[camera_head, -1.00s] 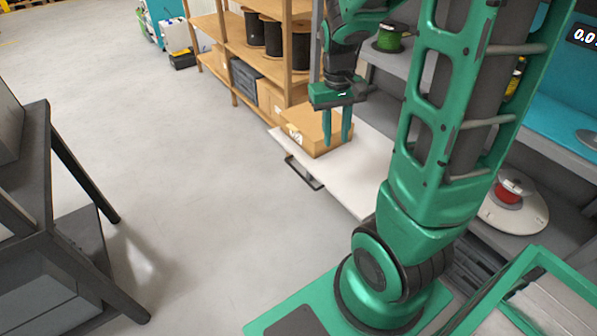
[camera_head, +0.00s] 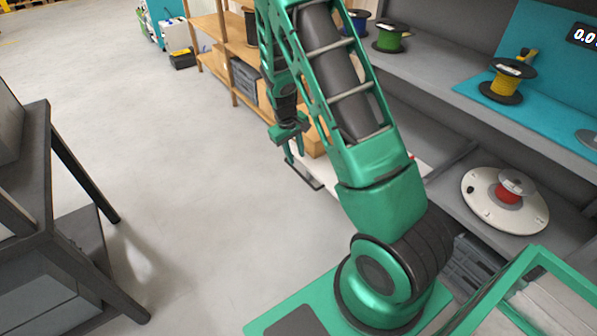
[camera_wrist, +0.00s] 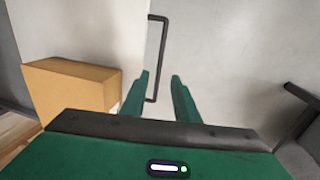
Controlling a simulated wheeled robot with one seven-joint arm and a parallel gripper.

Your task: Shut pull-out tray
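The pull-out tray (camera_head: 332,182) is a white board sticking out from under the grey shelving, mostly hidden behind my arm in the head view. Its dark bar handle (camera_head: 307,177) is on the outer edge. In the wrist view the white tray (camera_wrist: 105,30) is at upper left, with its handle (camera_wrist: 162,55) running up and down the picture. My gripper (camera_head: 297,158) is over the handle end of the tray. In the wrist view my gripper's (camera_wrist: 162,76) fingers are apart. The handle's near end shows between them; I cannot tell the depth or whether they touch.
A cardboard box (camera_wrist: 75,88) sits on the tray, left of my fingers in the wrist view. Wooden shelves (camera_head: 212,28) stand behind. A dark table (camera_head: 40,170) is at left. The floor between (camera_head: 190,180) is clear. Cable reels, one yellow (camera_head: 505,82), stand on the shelving.

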